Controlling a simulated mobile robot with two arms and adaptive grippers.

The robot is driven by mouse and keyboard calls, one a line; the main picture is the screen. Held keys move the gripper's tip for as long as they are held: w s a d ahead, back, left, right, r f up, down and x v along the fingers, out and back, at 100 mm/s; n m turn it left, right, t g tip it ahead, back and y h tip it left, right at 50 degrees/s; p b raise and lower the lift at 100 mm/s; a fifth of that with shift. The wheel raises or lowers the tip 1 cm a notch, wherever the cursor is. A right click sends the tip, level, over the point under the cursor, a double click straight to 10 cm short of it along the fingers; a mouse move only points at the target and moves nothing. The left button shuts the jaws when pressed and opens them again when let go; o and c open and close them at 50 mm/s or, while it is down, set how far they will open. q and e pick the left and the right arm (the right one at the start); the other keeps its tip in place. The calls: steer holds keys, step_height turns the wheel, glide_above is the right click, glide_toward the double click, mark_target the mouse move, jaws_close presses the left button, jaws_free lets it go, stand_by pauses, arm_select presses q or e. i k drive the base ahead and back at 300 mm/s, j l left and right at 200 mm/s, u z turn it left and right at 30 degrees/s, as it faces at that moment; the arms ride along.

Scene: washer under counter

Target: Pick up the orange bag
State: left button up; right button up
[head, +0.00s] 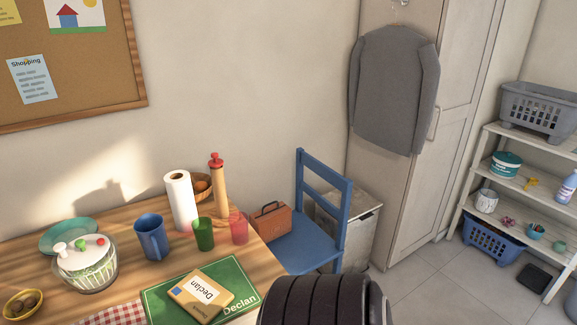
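A small orange-brown bag (271,222) with a handle on top shows in the middle of the head view. It appears to sit upright on the seat of a blue chair (322,186), just past the right edge of the wooden table (118,292). The table edge seems to hide part of its lower left side. Neither my left nor my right gripper is in view.
A pale bin (362,237) stands behind the chair. Shelves stand at right; some floor (420,285) is clear.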

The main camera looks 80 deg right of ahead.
mark_target(270, 222)
steer(key=z, duration=2.35)
steer(key=i+l, duration=0.15)
steer(key=l, duration=0.15)
steer(key=i+l, duration=0.1)
steer(key=l, duration=0.25)
steer(key=i+l+u, duration=0.1)
steer(key=l, duration=0.2)
steer(key=i+l, duration=0.2)
steer(key=l, duration=0.15)
